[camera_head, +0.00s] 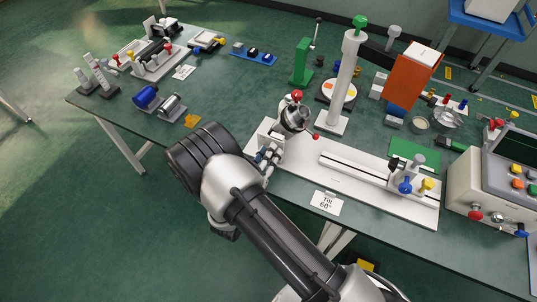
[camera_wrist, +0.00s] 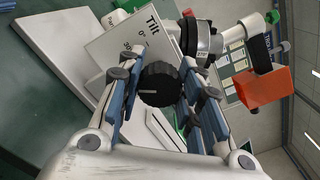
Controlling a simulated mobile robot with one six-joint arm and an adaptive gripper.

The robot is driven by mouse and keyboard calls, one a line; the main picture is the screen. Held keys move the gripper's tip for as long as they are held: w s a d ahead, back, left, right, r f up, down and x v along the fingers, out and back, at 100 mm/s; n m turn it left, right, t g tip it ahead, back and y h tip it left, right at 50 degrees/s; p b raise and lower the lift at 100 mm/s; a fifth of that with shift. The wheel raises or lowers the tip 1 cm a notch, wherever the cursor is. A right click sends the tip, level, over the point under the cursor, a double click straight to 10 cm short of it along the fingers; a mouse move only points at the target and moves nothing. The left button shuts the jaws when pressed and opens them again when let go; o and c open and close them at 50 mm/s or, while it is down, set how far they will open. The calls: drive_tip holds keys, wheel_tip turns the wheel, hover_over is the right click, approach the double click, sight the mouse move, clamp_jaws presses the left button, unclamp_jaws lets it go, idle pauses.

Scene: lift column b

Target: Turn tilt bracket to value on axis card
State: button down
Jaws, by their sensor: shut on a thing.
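My gripper (camera_wrist: 160,100) has its two blue-padded fingers on either side of a black ribbed knob (camera_wrist: 160,84), shut on it. The knob has a short white line on its face. Behind it is the tilt bracket's white plate (camera_wrist: 122,45), marked "Tilt" and "0°"; a lower marking is partly hidden. In the head view my gripper (camera_head: 270,157) is at the white tilt bracket (camera_head: 266,130), and the knob is hidden. A silver cylinder (camera_head: 293,117) with a red-tipped lever sits at the bracket. The axis card (camera_head: 326,203) reads "Tilt 60°".
A white rail base (camera_head: 370,178) with a carriage with blue and yellow knobs extends right of the bracket. A tall white column (camera_head: 345,80) with a green top stands behind. An orange box (camera_head: 408,85) and a control console (camera_head: 490,185) are on the right.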

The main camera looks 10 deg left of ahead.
drive_tip(key=c, duration=1.1)
unclamp_jaws()
drive_tip(key=shift+s+a, duration=0.1)
drive_tip(key=v, duration=1.2)
